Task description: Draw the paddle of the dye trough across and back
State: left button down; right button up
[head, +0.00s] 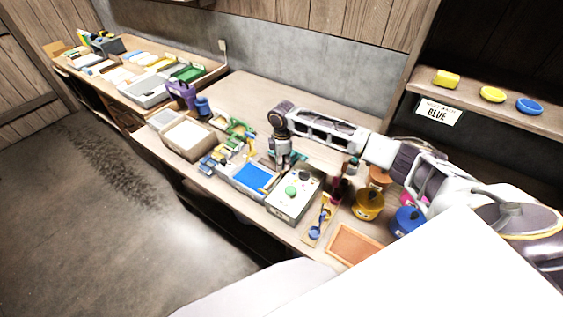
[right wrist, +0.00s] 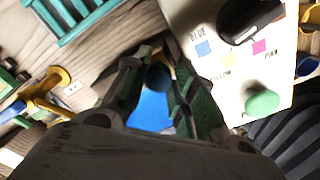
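The dye trough (head: 239,184) is a grey tray with a bright blue surface on the worktop, also seen as a blue patch (right wrist: 150,110) in the right wrist view. My right gripper (head: 283,165) points down close to the trough's far right side. In the right wrist view its two fingers (right wrist: 160,50) stand close together on either side of a dark round knob (right wrist: 158,77) over the blue. The knob looks like the paddle's grip; the rest of the paddle is hidden. Whether the fingers press on it is unclear. My left gripper is not in view.
A pale control box (head: 291,202) with a green button (right wrist: 262,103) and colour labels stands right of the trough. Yellow (head: 367,205) and blue (head: 406,221) pots stand farther right. A teal rack (right wrist: 80,20) lies near the gripper.

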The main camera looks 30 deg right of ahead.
jog(key=o, duration=0.4)
jog(key=shift+s+d, duration=0.2)
jog(key=shift+c, duration=0.2)
jog(key=shift+w+a, duration=0.1)
jog(key=shift+w, duration=0.05)
jog(key=shift+r, duration=0.2)
notch_tip(320, 180, up, 12)
jog(key=shift+f, duration=0.2)
jog(key=shift+f, duration=0.1)
dwell(0.4)
